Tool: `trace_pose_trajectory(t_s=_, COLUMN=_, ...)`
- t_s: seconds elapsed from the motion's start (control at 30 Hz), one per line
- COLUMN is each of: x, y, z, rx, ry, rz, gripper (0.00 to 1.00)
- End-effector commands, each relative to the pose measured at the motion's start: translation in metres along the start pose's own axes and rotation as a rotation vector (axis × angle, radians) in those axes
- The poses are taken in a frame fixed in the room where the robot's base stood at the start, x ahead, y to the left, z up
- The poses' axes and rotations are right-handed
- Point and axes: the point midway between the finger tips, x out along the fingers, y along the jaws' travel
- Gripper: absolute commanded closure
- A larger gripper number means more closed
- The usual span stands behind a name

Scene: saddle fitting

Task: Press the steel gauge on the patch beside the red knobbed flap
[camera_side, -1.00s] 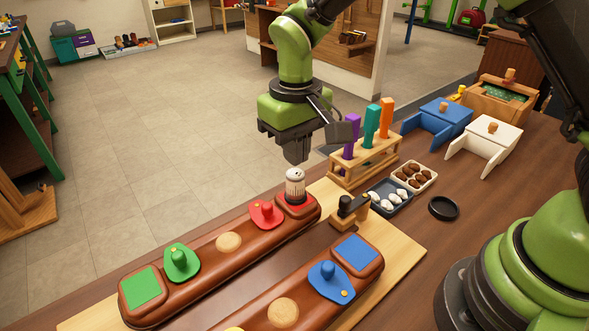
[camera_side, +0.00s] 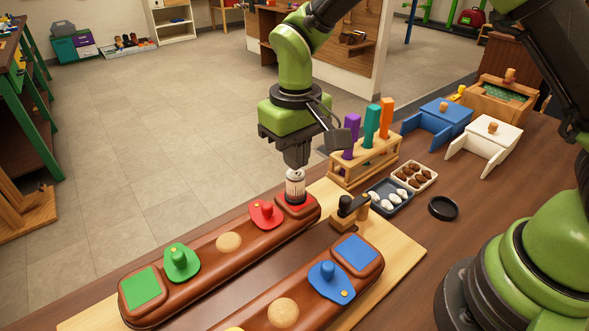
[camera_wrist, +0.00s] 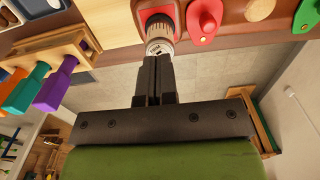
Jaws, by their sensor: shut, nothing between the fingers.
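The steel gauge (camera_side: 295,186) stands upright on the red patch (camera_side: 301,208) at the right end of the far brown saddle bar. It also shows in the wrist view (camera_wrist: 159,42), at the tips of my fingers. The red knobbed flap (camera_side: 266,214) lies just left of the patch. My gripper (camera_side: 296,166) is shut and empty, pointing down right over the gauge's top. The fingertips look touching or nearly touching the top; I cannot tell which. In the wrist view the shut fingers (camera_wrist: 156,62) partly cover the gauge's near end.
A wooden rack (camera_side: 364,160) with purple, teal and orange handles stands close right of my gripper. A small wooden clamp (camera_side: 348,212) sits between the two bars. Trays (camera_side: 390,197) of white and brown pieces and a black ring (camera_side: 443,208) lie further right.

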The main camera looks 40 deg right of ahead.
Motion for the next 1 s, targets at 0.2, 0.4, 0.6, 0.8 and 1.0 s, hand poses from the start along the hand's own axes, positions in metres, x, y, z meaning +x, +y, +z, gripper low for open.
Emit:
trace_pose_trajectory(t_s=0.2, x=0.004, y=0.000, z=0.000, rx=0.000, ry=0.000, rz=0.000, gripper=1.00)
trace_pose_trajectory(t_s=0.4, x=0.009, y=0.000, z=0.000, rx=0.001, ry=-0.001, rz=0.000, gripper=1.00)
trace_pose_trajectory(t_s=0.6, x=0.013, y=0.000, z=0.000, rx=0.002, ry=-0.001, rz=0.000, gripper=1.00)
trace_pose_trajectory(t_s=0.8, x=0.015, y=0.000, z=0.000, rx=0.001, ry=-0.001, rz=0.000, gripper=1.00)
trace_pose_trajectory(t_s=1.0, x=0.016, y=0.000, z=0.000, rx=0.001, ry=0.000, rz=0.000, gripper=1.00)
